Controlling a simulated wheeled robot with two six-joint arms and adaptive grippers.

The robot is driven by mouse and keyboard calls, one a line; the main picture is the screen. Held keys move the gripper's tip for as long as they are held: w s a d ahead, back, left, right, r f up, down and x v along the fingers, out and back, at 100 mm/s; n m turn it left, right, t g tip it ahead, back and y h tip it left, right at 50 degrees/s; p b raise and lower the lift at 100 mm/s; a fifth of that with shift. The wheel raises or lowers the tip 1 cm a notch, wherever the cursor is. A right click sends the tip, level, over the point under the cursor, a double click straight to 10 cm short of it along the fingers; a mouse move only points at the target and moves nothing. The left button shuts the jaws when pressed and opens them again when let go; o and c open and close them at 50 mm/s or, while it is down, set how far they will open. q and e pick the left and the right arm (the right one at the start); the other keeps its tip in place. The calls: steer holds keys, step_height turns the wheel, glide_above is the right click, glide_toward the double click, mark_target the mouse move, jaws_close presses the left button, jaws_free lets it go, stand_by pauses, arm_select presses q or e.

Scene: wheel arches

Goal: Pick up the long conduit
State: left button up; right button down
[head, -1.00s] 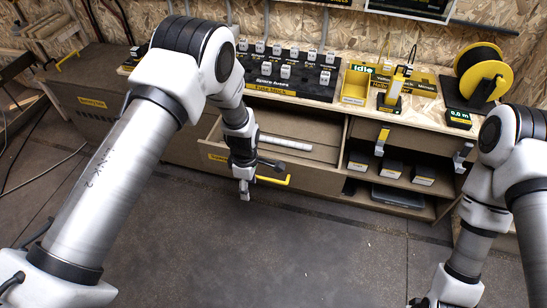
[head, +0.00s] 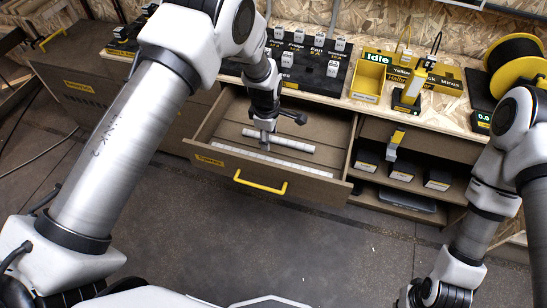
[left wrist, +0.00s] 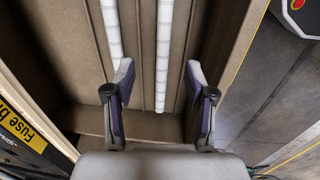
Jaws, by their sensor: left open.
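Two white ribbed conduits lie in the open drawer (head: 205,150). The long conduit (head: 300,172) runs along the drawer's front side, and a shorter conduit (head: 290,142) lies behind it. My left gripper (head: 265,142) points down into the drawer, and its fingertips hide part of the conduits in the head view. In the left wrist view my left gripper (left wrist: 158,80) is open, with the long conduit (left wrist: 163,50) running between its fingers and the shorter conduit (left wrist: 111,30) behind the left finger. I cannot tell the fingers' height above the conduit. My right gripper is out of view.
The drawer's yellow handle (head: 260,185) faces the floor. The worktop above holds a fuse block rack (head: 300,65), a yellow tray (head: 369,78) and a black and yellow spool (head: 520,65). Shelves with several dark boxes (head: 400,172) stand right of the drawer.

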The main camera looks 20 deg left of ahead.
arm_select(q)
steer(key=b, duration=0.4)
glide_above(269, 159)
steer(key=f, duration=0.4)
steer(key=shift+s+d+f, duration=0.1)
steer(key=shift+s+f, duration=0.15)
steer(key=shift+s, duration=0.05)
steer(key=shift+w+f, duration=0.2)
steer(key=shift+f, duration=0.4)
steer(key=f, duration=0.6)
steer(key=shift+w+a+f+p, duration=0.15)
steer(key=shift+a+f+p, duration=0.1)
steer(key=shift+p, duration=0.1)
jaws_close()
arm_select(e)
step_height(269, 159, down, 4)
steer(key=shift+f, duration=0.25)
